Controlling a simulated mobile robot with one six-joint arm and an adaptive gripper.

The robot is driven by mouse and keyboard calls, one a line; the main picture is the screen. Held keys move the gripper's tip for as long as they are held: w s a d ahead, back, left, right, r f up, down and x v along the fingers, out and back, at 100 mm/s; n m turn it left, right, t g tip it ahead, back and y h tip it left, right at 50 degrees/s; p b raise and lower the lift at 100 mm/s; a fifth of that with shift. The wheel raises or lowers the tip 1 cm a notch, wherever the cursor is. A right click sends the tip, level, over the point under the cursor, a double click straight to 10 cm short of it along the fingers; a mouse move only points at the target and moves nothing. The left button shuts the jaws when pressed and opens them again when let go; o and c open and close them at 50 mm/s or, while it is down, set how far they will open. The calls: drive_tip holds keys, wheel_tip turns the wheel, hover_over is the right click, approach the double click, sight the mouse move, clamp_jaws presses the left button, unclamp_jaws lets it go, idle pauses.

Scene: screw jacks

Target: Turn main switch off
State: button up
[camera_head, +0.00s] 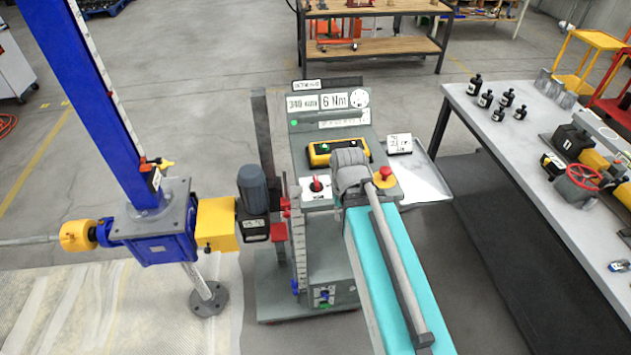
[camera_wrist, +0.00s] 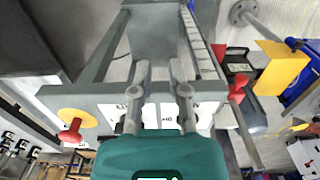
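A red-handled rotary switch (camera_head: 316,184), which looks like the main switch, sits on a white plate at the left of the grey console's sloping top. Its handle points up in the head view. My gripper (camera_wrist: 160,68) is open in the wrist view, its two grey fingers apart with nothing between them. White label plates (camera_wrist: 164,114) of the console show partly behind and between the fingers. I cannot make out the switch handle in the wrist view. In the head view my wrist is just right of the switch and the fingertips are hidden.
A red emergency stop (camera_head: 385,173) is at the console's right; it also shows in the wrist view (camera_wrist: 75,127). A yellow button box (camera_head: 338,152) lies above my wrist. The blue screw jack (camera_head: 155,240) and its motor (camera_head: 252,188) stand left. A table (camera_head: 545,180) stands right.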

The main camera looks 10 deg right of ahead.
drive_tip(key=shift+o, duration=1.1)
drive_tip(key=shift+w+r, duration=0.25)
drive_tip(key=o, duration=0.7)
drive_tip(key=w+r+n+p, duration=0.1)
drive_tip(key=w+n, duration=0.1)
drive_tip(key=w+a+r+n+p, duration=0.1)
drive_tip(key=w+r+n+p, duration=0.1)
wheel_tip(320, 180, up, 8)
drive_tip(key=n+p, duration=0.9)
drive_tip(key=n, duration=0.5)
hover_over(316, 180)
drive_tip(key=shift+s+r, duration=0.1)
drive_tip(key=shift+b, duration=0.35)
wheel_tip(316, 180, down, 14)
drive_tip(key=b, duration=1.3)
drive_tip(key=shift+r, duration=0.1)
